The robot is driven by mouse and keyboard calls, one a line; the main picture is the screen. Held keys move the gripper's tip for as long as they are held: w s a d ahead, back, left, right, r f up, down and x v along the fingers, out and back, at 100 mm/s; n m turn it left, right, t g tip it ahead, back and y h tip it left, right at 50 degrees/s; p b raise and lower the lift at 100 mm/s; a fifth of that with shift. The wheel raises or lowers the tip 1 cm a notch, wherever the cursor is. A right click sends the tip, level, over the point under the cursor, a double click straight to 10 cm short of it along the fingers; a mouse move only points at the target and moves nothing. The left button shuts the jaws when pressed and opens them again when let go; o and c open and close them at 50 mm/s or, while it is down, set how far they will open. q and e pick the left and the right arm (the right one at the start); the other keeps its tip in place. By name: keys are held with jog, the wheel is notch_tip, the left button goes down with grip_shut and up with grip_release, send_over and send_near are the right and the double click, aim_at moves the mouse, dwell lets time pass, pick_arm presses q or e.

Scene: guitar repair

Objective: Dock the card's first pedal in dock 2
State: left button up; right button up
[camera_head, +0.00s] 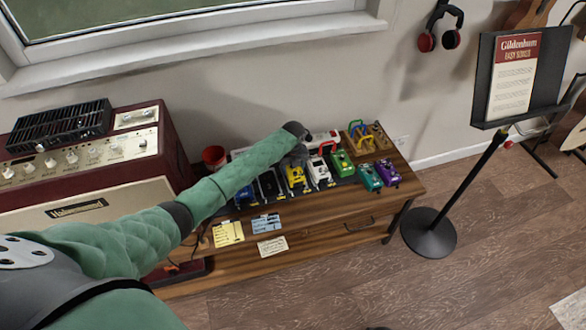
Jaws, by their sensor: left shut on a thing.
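My left gripper (298,158) reaches down over the row of pedals, at the back of the yellow pedal (296,178). It looks shut on that pedal, though the fingers are mostly hidden by the wrist. A blue pedal (245,193) and a dark slot or pedal (268,186) are to its left. A white pedal (320,173) and a green pedal (342,163) are to its right. A teal pedal (370,178) and a purple pedal (388,172) stand farther right.
A maroon amplifier (90,190) stands left of the wooden bench (405,190). A red cup (214,157) and a wooden holder with coloured tools (366,138) are at the back. A music stand (428,230) is on the floor to the right.

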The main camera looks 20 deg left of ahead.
pick_arm(q)
jog(key=shift+f, duration=0.45)
dwell(0.4)
jog(key=o, duration=1.3)
jog(key=shift+o, duration=0.5)
jog(key=o, duration=0.3)
